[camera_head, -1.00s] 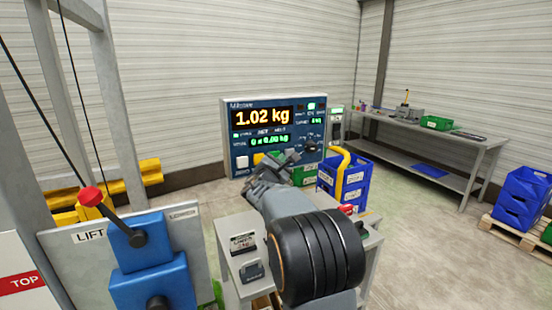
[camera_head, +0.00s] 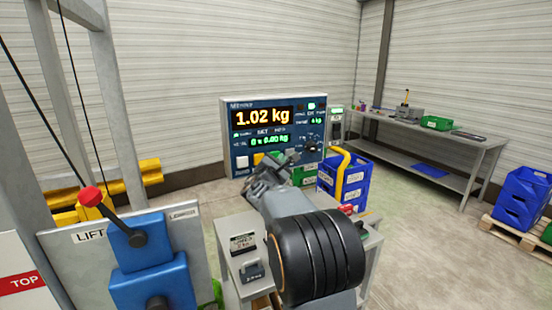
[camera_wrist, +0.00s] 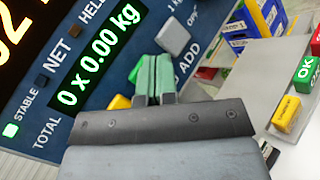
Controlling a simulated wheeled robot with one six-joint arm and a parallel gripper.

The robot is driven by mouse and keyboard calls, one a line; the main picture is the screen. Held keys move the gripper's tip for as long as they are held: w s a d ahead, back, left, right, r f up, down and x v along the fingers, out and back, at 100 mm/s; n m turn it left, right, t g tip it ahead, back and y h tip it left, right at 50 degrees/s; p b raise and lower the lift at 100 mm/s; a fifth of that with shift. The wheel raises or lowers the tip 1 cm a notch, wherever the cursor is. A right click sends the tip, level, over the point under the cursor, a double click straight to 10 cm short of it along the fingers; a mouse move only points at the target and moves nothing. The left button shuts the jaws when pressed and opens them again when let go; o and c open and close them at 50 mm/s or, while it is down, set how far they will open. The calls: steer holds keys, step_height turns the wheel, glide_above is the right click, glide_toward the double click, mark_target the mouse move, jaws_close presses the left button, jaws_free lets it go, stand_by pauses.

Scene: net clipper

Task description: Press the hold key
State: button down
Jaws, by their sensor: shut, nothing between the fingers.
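The blue scale panel (camera_head: 228,135) stands ahead, reading 1.02 kg and 0 x 0.00 kg. On its lower edge are a white key (camera_head: 242,162) and a yellow key (camera_head: 258,158); the yellow key also shows in the wrist view (camera_wrist: 119,102), left of the fingers. I cannot read a hold legend on any key; the gripper hides part of the lower panel.
A grey block-shaped control (camera_wrist: 173,37) is on the panel beyond the fingertips, near an OFF label. A yellow curved bar (camera_head: 342,170) and blue bins (camera_head: 352,185) stand right of the panel. A lift lever with a red knob (camera_head: 90,196) is at left.

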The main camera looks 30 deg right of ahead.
steer(key=shift+w, duration=0.15)
steer(key=shift+w+d, duration=0.1)
steer(key=shift+w, duration=0.2)
steer(key=shift+w, duration=0.4)
stand_by(1.0)
steer(key=shift+s+b, duration=0.1)
steer(key=shift+b, duration=0.3)
steer(key=shift+s+b, duration=0.65)
steer(key=shift+s, duration=0.1)
steer(key=shift+s+a+b, duration=0.2)
steer(key=shift+s+b, duration=0.7)
steer(key=shift+s, duration=0.35)
steer(key=shift+s+a+b, duration=0.2)
steer(key=shift+s+b, duration=0.7)
steer(key=shift+s, duration=0.3)
